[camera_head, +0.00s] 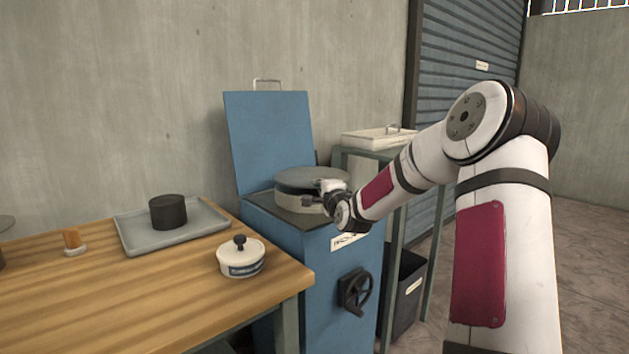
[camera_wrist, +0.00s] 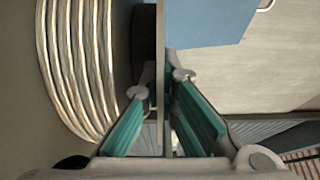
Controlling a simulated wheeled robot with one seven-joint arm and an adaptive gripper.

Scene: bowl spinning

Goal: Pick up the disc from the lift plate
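A round grey disc (camera_head: 305,177) lies level on a paler round base (camera_head: 296,200) on top of the blue cabinet (camera_head: 290,226). My gripper (camera_head: 326,190) is at its near right rim, partly covering it. In the wrist view, my gripper (camera_wrist: 160,85) has its two teal-padded fingers on either side of a thin upright edge (camera_wrist: 160,30), which looks like the disc seen edge-on. The fingers look open, with narrow gaps to that edge; contact is hard to tell. A lift plate cannot be told apart from the round base.
The cabinet's blue lid (camera_head: 268,140) stands open behind the disc. A handwheel (camera_head: 356,291) is on its front. The wooden table (camera_head: 110,300) at left holds a grey tray (camera_head: 135,240) with a dark cylinder (camera_head: 168,212) and a lidded white pot (camera_head: 241,260). A shelf stands behind my arm.

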